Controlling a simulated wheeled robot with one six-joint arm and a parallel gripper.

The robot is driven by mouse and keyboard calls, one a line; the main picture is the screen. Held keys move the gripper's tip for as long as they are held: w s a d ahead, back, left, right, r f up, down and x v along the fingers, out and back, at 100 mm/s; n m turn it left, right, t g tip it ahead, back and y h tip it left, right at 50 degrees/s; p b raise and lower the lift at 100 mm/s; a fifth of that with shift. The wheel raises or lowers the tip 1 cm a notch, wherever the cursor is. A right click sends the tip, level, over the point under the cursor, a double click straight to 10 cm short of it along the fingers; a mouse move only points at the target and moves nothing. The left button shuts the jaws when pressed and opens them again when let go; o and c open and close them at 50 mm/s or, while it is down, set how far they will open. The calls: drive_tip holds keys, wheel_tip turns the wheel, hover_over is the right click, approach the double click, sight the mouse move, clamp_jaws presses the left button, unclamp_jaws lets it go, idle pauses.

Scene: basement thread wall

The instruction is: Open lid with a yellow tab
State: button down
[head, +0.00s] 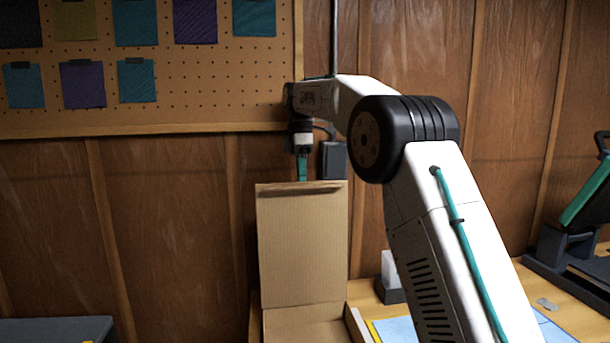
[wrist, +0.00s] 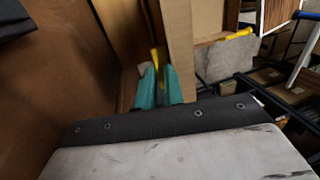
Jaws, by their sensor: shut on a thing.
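A cardboard box stands on the wooden table with its lid (head: 302,245) raised upright, its broad face toward the head camera. The lid also shows edge-on in the wrist view (wrist: 179,45). My gripper (head: 302,178) is at the lid's top edge, pointing down. In the wrist view its teal fingers (wrist: 158,85) are shut on the yellow tab (wrist: 156,56), which shows between them beside the lid. The tab is hidden in the head view. Part of the box's open inside (head: 305,325) shows below the lid.
A wood-panelled wall and a pegboard (head: 220,95) with fabric swatches stand close behind. A dark machine with a green part (head: 585,195) stands at the right. Blue sheets (head: 398,329) lie on the table right of the box. A grey container (head: 55,330) is at lower left.

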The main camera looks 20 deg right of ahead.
sight(302, 187)
wheel_tip(302, 187, down, 4)
drive_tip(key=shift+w+r+g, duration=0.1)
drive_tip(key=shift+r+g, duration=0.15)
drive_tip(key=shift+g, duration=0.15)
drive_tip(key=c, duration=1.5)
unclamp_jaws()
drive_tip(key=shift+r, duration=0.1)
drive_tip(key=shift+d+r, duration=0.1)
drive_tip(key=shift+r, duration=0.1)
drive_tip(key=shift+t, duration=0.4)
drive_tip(key=r, duration=0.6)
drive_tip(key=shift+s+r, duration=0.1)
drive_tip(key=shift+s, duration=0.1)
drive_tip(key=s, duration=0.5)
drive_tip(key=s+a+r, duration=0.1)
drive_tip(key=s, duration=1)
drive_tip(key=shift+a+r, duration=0.15)
drive_tip(key=shift+r, duration=0.1)
